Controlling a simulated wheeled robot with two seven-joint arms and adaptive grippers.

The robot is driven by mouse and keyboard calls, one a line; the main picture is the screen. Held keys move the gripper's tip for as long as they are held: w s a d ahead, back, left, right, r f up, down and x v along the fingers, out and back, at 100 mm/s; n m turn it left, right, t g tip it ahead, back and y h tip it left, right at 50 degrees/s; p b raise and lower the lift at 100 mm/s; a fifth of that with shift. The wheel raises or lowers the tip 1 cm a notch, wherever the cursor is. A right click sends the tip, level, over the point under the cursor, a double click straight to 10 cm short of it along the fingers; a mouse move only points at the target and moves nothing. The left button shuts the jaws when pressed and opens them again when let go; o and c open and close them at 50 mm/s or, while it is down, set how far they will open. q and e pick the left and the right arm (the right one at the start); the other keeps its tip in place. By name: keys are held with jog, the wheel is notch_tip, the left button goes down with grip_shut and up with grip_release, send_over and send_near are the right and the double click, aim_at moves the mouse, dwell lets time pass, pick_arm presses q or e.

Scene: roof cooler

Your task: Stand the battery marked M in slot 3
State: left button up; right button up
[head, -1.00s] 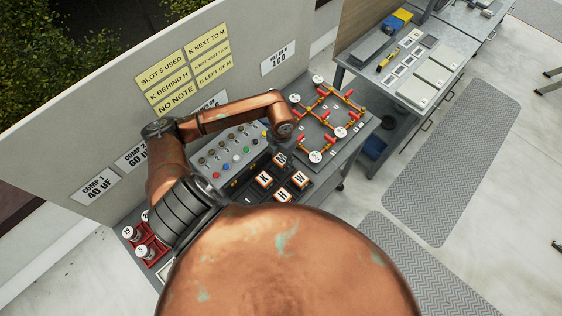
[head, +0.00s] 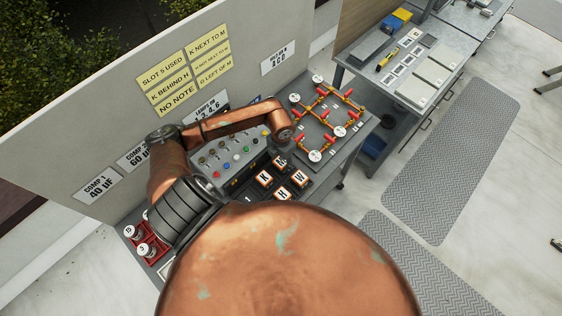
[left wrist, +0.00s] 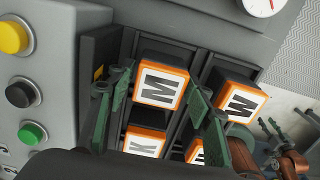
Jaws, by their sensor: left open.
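The battery marked M (left wrist: 160,86), a dark block with an orange-edged white label, stands in the rack in the left wrist view. In the head view its label (head: 280,161) is partly covered by my arm. My left gripper (left wrist: 161,92) is open, its green fingers on either side of the M battery; I cannot tell whether they touch it. Batteries K (left wrist: 143,143), W (left wrist: 240,101) and H (left wrist: 197,152) stand close by. Slot 3 and its number cannot be made out. My right gripper (left wrist: 285,130) seems to show at the lower right edge, jaws unclear.
A grey panel with coloured buttons (head: 224,157) stands beside the rack. A board with orange pipes and red valves (head: 327,125) lies beyond. Yellow notes (head: 183,68) hang on the wall. A red holder with white-capped cylinders (head: 152,250) is at left.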

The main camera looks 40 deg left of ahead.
aim_at(281, 161)
pick_arm(q)
jog(key=shift+r, duration=0.1)
pick_arm(e)
jog(key=shift+a, duration=0.1)
pick_arm(q)
jog(key=shift+r, duration=0.2)
notch_tip(281, 161, up, 12)
jog(key=b, duration=0.1)
jog(key=shift+f+b, duration=0.15)
jog(key=shift+b, duration=0.25)
pick_arm(e)
jog(key=shift+s+f, duration=0.1)
jog(key=shift+f, duration=0.8)
pick_arm(q)
jog(key=shift+c, duration=0.6)
pick_arm(e)
jog(key=shift+c, duration=0.5)
